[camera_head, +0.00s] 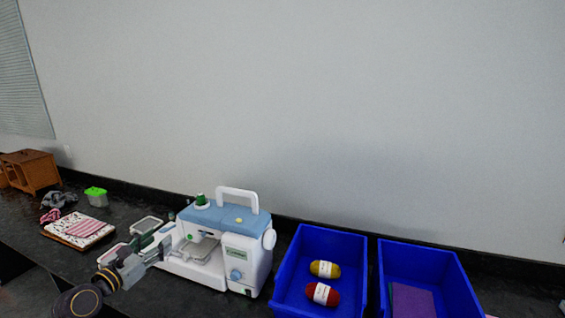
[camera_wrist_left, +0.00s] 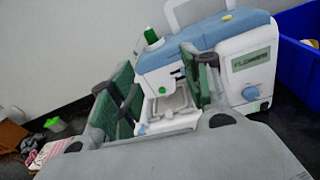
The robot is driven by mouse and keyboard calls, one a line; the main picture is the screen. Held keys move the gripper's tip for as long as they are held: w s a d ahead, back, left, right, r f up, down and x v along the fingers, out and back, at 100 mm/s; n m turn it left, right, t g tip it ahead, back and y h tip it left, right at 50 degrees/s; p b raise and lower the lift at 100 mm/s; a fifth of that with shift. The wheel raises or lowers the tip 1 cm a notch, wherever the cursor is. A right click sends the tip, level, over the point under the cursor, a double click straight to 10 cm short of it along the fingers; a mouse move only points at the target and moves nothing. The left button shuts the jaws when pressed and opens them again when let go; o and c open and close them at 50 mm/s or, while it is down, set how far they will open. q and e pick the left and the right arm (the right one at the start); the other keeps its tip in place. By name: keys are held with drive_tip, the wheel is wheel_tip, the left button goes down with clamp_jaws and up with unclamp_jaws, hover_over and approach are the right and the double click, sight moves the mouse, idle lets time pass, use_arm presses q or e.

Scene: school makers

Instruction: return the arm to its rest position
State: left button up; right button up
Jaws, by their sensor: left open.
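My left arm comes in from the lower left in the head view. Its gripper (camera_head: 150,250) is in front of the left part of a white and blue sewing machine (camera_head: 245,248). In the left wrist view the two green-padded fingers of the left gripper (camera_wrist_left: 160,97) stand apart with nothing held between them. The sewing machine (camera_wrist_left: 225,60) shows behind and between the fingers; I cannot tell whether they touch it. My right gripper is in neither view.
Right of the machine stand a blue bin (camera_head: 283,283) with yellow and red yarn and another blue bin (camera_head: 462,287) with purple cloth. Left lie folded cloths (camera_head: 80,228), a green-lidded container (camera_head: 96,197) and a wooden box (camera_head: 36,171). A wall closes the back.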

use_arm(q)
drive_tip(key=s+d+f+m+g, duration=0.3)
drive_tip(key=s+d+f+m, duration=0.2)
drive_tip(key=f+m, duration=0.2)
drive_tip(key=s+d+f+m+g, duration=0.3)
drive_tip(key=s+d+f+m, duration=0.15)
drive_tip(key=f+m, duration=0.35)
drive_tip(key=s+d+f+m+g+y, duration=0.2)
drive_tip(key=s+f+m+g, duration=0.2)
drive_tip(key=s+m, duration=0.55)
drive_tip(key=s+d+f+m+g+y, duration=0.25)
drive_tip(key=s+f+m, duration=0.25)
drive_tip(key=s+m, duration=0.45)
drive_tip(key=s+f+g, duration=0.1)
drive_tip(key=s+f, duration=0.1)
drive_tip(key=f, duration=1.5)
drive_tip(key=s+f+g, duration=0.1)
drive_tip(key=s+f, duration=0.1)
drive_tip(key=f, duration=1.5)
drive_tip(key=s+a+f, duration=0.2)
drive_tip(key=s+f, duration=0.7)
drive_tip(key=s, duration=0.1)
drive_tip(key=s+a+f+g, duration=0.1)
drive_tip(key=s+f, duration=0.8)
drive_tip(key=s, duration=0.2)
drive_tip(key=shift+s+a+f, duration=0.25)
drive_tip(key=shift+a+f, duration=0.1)
drive_tip(key=shift+a, duration=0.05)
